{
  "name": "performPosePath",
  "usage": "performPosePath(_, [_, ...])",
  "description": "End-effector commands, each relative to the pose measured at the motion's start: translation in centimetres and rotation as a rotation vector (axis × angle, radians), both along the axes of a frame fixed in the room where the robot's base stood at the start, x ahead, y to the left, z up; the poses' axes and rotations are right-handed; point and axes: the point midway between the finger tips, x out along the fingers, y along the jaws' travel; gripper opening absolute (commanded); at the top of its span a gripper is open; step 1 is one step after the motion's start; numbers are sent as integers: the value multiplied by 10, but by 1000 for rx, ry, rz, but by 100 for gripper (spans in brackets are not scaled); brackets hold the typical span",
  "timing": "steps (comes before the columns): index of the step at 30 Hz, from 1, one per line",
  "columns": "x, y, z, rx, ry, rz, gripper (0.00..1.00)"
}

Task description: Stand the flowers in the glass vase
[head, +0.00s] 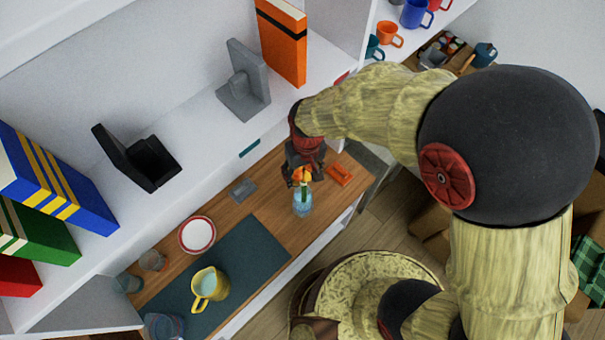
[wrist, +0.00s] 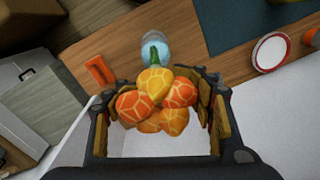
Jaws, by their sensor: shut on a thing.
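The flowers (head: 301,175) are an orange and yellow bunch with a green stem. My gripper (head: 303,166) is shut on them, above the right part of the wooden tabletop. In the wrist view the flowers (wrist: 155,98) fill the space between the fingers (wrist: 158,88), and their stem points toward the vase. The light blue glass vase (head: 302,207) stands upright just below the flowers. It also shows in the wrist view (wrist: 155,43), partly covered by the stem. I cannot tell whether the stem tip is inside the vase mouth or in front of it.
An orange object (head: 339,174) lies right of the vase, and a small grey item (head: 242,189) lies left. A white plate with a red rim (head: 197,235), a yellow pitcher (head: 209,287) and a dark mat (head: 228,277) are further left. A white shelf (head: 205,130) runs behind.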

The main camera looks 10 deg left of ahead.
Motion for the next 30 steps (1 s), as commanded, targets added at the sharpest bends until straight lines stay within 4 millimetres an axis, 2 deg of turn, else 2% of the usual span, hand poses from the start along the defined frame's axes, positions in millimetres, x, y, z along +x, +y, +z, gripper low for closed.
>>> performPosePath(4, [0, 0, 0, 0, 0, 0, 0])
performPosePath(5, [0, 0, 0, 0, 0, 0, 48])
performPosePath(20, [0, 0, 0, 0, 0, 0, 77])
performPosePath(30, [0, 0, 2, 0, 0, 0, 77])
